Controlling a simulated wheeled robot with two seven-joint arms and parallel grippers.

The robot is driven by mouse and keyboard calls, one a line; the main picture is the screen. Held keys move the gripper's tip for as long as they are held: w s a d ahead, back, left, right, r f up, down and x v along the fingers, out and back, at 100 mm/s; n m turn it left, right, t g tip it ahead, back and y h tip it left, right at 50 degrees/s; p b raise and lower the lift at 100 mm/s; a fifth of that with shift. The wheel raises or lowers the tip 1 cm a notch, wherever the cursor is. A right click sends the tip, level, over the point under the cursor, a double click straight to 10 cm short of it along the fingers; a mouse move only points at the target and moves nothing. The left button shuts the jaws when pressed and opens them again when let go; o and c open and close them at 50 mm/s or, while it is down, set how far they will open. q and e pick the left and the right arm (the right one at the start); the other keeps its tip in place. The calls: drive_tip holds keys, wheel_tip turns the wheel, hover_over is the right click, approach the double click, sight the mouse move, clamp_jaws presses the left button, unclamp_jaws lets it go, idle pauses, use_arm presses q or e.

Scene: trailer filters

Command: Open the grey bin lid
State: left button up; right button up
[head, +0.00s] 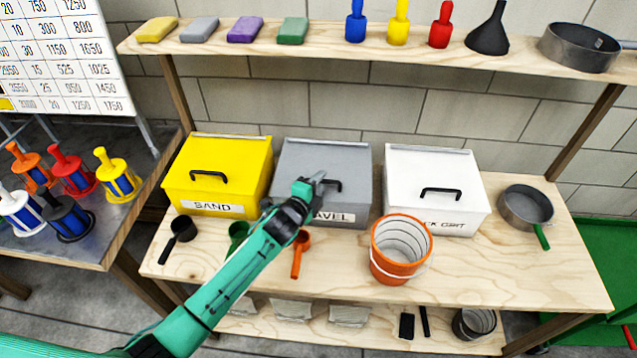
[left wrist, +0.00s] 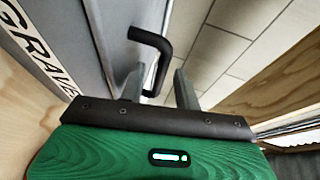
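The grey bin (head: 345,212) stands in the middle of the bench, between a yellow bin and a white bin. Its grey lid (head: 322,158) is down and carries a black handle (head: 335,186), partly hidden by my left gripper (head: 318,179). In the left wrist view the black handle (left wrist: 157,42) rises just beyond my left gripper (left wrist: 158,84). The two fingers are apart, and the handle's near end shows in the gap between them. I cannot tell whether they touch it. My arm hides part of the bin's "GRAVEL" label. My right gripper is not in view.
The yellow sand bin (head: 214,165) and the white bin (head: 436,175) stand close on either side. An orange bucket (head: 398,262) is right of my arm. A black scoop (head: 181,231), a green scoop (head: 237,232) and an orange scoop (head: 300,250) lie in front. A shelf (head: 337,51) runs above.

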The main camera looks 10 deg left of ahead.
use_arm(q)
clamp_jaws()
drive_tip(key=shift+w+r+p, duration=0.1)
drive_tip(key=shift+r+p, duration=0.35)
drive_tip(key=shift+p, duration=0.2)
drive_tip(key=r+p, duration=0.1)
drive_tip(key=p, duration=0.1)
drive_tip(key=w+r+g+p, duration=0.1)
drive_tip(key=r+p, duration=0.1)
drive_tip(key=p, duration=0.1)
drive_tip(key=shift+r+n, duration=0.3)
drive_tip(key=w+r+p, duration=0.4)
drive_tip(key=w+r, duration=0.1)
drive_tip(key=r, duration=0.2)
